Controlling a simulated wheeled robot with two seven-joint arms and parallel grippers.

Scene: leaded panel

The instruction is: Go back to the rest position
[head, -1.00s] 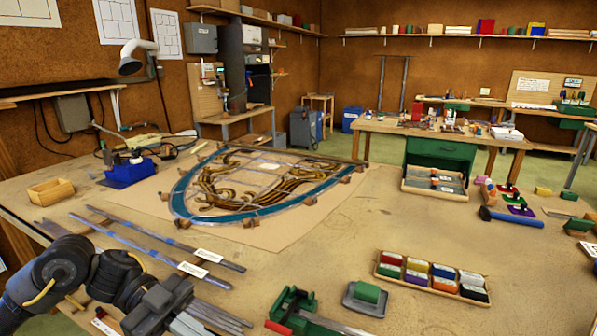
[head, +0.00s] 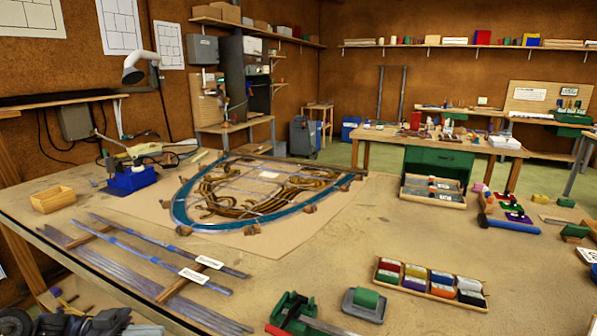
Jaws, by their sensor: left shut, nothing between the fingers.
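My left gripper (head: 138,328) is at the bottom left edge of the head view, below the front edge of the workbench (head: 390,240). Only its upper part shows; the fingertips are cut off or too small to make out. It is shut and holds nothing. Part of my dark left arm shows beside it. My right gripper is not in view. The leaded panel (head: 262,172), with a blue-green border and brown curling pieces, lies flat on brown paper, apart from my gripper.
Lead strips (head: 150,243) with white tags lie at the bench's front left. A wooden box (head: 52,199) and a blue block-like tool (head: 130,180) stand behind them.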

